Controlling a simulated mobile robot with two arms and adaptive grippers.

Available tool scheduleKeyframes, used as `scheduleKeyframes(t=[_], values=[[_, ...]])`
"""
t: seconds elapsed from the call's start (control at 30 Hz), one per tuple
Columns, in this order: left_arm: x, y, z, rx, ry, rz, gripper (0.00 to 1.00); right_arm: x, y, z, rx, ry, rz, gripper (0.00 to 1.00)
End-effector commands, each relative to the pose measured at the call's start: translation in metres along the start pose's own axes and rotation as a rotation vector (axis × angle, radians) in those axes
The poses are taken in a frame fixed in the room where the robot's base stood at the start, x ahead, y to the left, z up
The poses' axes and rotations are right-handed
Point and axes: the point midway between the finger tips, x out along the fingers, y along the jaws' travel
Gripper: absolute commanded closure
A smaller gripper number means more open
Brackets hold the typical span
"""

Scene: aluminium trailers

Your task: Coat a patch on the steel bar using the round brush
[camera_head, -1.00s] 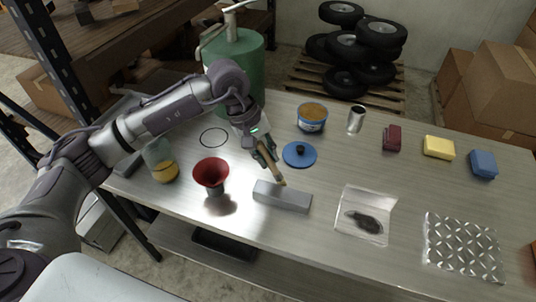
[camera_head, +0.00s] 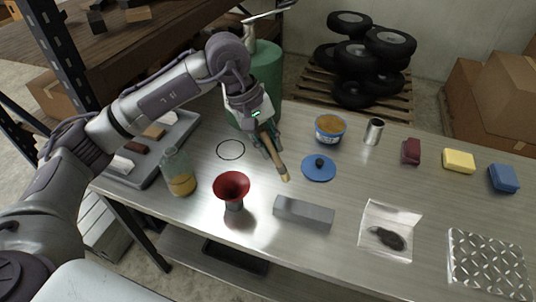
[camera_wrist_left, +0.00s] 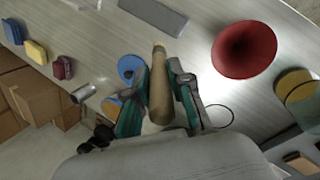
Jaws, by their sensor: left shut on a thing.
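My left gripper (camera_head: 264,139) is shut on the round brush (camera_head: 277,156), which has a wooden handle and a pale tip pointing down and to the right. The brush also shows between the fingers in the left wrist view (camera_wrist_left: 160,90). The steel bar (camera_head: 304,213) is a plain grey block lying on the bench, in front of the brush tip. The tip appears apart from the bar, behind its left part. The bar shows at the top of the left wrist view (camera_wrist_left: 153,14). An open tub (camera_head: 329,128) with brown contents stands behind, its blue lid (camera_head: 318,168) beside the brush. My right gripper is not in view.
A red funnel (camera_head: 232,187) stands left of the bar, with a glass jar (camera_head: 178,172) of yellow liquid farther left. A clear bag (camera_head: 388,233) with dark contents lies right of the bar. A metal cup (camera_head: 374,131), several blocks and a tread plate (camera_head: 487,264) are farther right.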

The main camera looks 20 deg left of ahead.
Motion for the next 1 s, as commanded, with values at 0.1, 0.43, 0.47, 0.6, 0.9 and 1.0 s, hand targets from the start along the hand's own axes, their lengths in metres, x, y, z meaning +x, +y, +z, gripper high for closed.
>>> scheduleKeyframes(t=[0.1, 0.43, 0.47, 0.6, 0.9, 1.0], values=[[-0.011, 0.002, 0.003, -0.004, 0.0, -0.001, 1.0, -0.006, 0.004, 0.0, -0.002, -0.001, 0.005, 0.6], [-0.033, 0.007, 0.009, -0.01, 0.002, -0.001, 1.0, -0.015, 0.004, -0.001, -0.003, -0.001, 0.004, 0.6], [-0.034, 0.007, 0.009, -0.01, 0.002, -0.001, 1.0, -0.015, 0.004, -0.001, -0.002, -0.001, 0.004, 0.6], [-0.033, 0.007, 0.009, -0.011, 0.002, -0.001, 1.0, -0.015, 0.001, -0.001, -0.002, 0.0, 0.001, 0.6], [-0.033, 0.007, 0.009, -0.01, 0.002, 0.0, 1.0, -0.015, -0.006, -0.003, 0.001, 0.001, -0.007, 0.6], [-0.033, 0.007, 0.009, -0.01, 0.002, 0.0, 1.0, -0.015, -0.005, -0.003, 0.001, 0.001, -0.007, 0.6]])
